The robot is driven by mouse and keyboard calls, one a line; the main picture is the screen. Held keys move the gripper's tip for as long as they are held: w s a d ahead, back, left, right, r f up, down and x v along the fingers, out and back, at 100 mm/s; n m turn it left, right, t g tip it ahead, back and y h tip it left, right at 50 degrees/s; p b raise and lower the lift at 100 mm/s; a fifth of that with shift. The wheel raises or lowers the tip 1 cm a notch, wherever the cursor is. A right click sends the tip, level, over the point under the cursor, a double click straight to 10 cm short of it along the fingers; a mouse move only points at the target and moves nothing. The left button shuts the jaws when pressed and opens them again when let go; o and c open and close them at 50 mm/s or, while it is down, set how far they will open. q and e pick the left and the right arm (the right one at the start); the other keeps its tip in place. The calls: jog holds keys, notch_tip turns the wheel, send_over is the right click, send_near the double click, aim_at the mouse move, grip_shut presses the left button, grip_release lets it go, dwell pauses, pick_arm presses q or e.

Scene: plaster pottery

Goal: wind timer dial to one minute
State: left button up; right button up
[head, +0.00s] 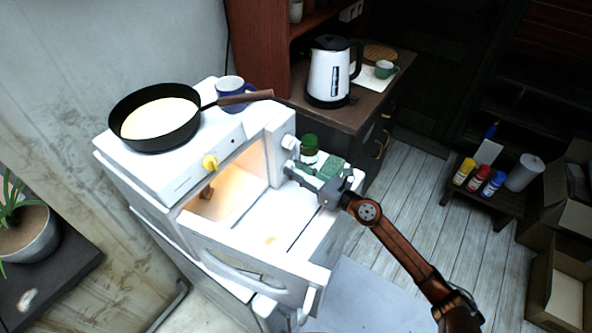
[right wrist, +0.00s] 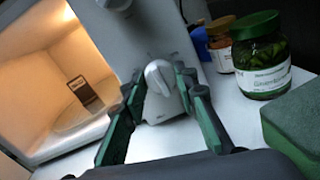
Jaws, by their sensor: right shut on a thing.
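The timer dial (right wrist: 159,78) is a pale grey knob with a raised ridge, on the white front panel of a small lit oven (head: 224,196). The ridge looks tilted; I cannot read any minute marks. My right gripper (right wrist: 161,73) is shut on the dial, one dark green-padded finger at each side. In the head view my right gripper (head: 291,171) reaches the panel from the right and hides the dial. A second round knob (head: 289,142) sits above it on the panel, partly seen in the right wrist view (right wrist: 115,3). My left gripper is not in view.
The oven door (head: 245,272) hangs open in front. A green-lidded jar (right wrist: 262,55) and a green sponge (right wrist: 292,125) lie close right of my gripper. A kettle (head: 331,72) stands behind.

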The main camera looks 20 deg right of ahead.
jog(key=shift+c, duration=0.7)
jog(key=shift+r+m+p, duration=0.2)
jog(key=shift+m+p, duration=0.6)
jog(key=shift+p, duration=0.25)
jog(key=m+p, duration=0.7)
jog(key=shift+m+g+p, duration=0.35)
jog(key=shift+m+g, duration=0.05)
jog(key=shift+m+p, duration=0.8)
jog(key=shift+m, duration=0.1)
jog(key=m+p, duration=0.4)
jog(key=m, duration=0.1)
jog(key=shift+w+d+g+y, duration=0.1)
jog(key=shift+g+y, duration=0.2)
jog(key=m+p, duration=0.2)
jog(key=shift+f+m, duration=0.1)
jog(key=shift+m, duration=0.3)
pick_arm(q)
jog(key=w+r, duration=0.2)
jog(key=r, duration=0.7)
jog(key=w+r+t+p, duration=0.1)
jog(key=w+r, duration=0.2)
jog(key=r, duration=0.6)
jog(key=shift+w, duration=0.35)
pick_arm(e)
jog(key=shift+f+m, duration=0.1)
jog(key=shift+m, duration=0.7)
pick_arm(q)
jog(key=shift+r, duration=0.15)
pick_arm(e)
jog(key=shift+f, duration=0.1)
